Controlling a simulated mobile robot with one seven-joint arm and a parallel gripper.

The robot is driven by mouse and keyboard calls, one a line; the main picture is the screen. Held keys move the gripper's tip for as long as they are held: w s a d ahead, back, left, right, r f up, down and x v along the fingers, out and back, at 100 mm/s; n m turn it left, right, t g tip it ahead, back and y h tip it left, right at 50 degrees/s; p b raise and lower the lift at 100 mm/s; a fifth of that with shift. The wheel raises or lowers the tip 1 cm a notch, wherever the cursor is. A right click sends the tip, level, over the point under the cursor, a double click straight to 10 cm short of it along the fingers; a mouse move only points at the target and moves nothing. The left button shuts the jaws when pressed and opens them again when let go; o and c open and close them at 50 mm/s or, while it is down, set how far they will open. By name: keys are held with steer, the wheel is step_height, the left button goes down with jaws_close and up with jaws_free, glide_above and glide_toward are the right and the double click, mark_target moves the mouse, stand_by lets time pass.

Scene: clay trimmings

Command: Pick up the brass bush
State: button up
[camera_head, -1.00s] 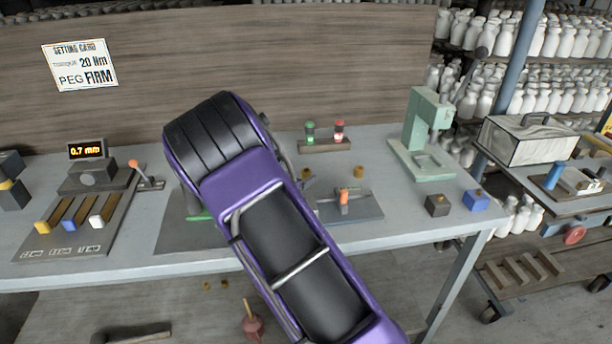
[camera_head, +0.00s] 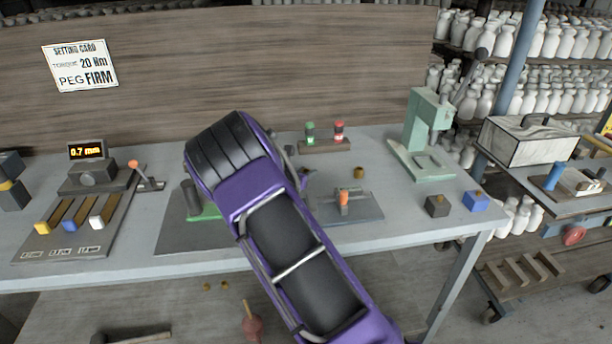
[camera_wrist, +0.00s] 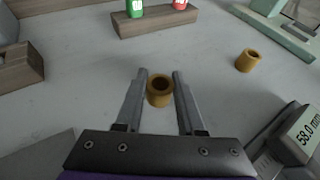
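Two brass bushes show in the wrist view. One brass bush (camera_wrist: 160,97) stands upright on the grey bench top between the two fingers of my gripper (camera_wrist: 160,72). The fingers are apart, with a narrow gap seen on each side of it. I cannot tell how far the fingertips are above the bench. The other brass bush (camera_wrist: 248,61) stands apart to the right; it also shows in the head view (camera_head: 358,172). In the head view my arm hides the bush between the fingers.
A wooden block with a green and a red bottle (camera_head: 325,146) stands behind. A green press (camera_head: 427,135) is at the right. A gauge with a 58.0 mm display (camera_wrist: 305,138) lies close to the right of my gripper. Dark and blue blocks (camera_head: 437,205) sit near the right edge.

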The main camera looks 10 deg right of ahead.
jaws_close()
steer(key=shift+r, duration=0.1)
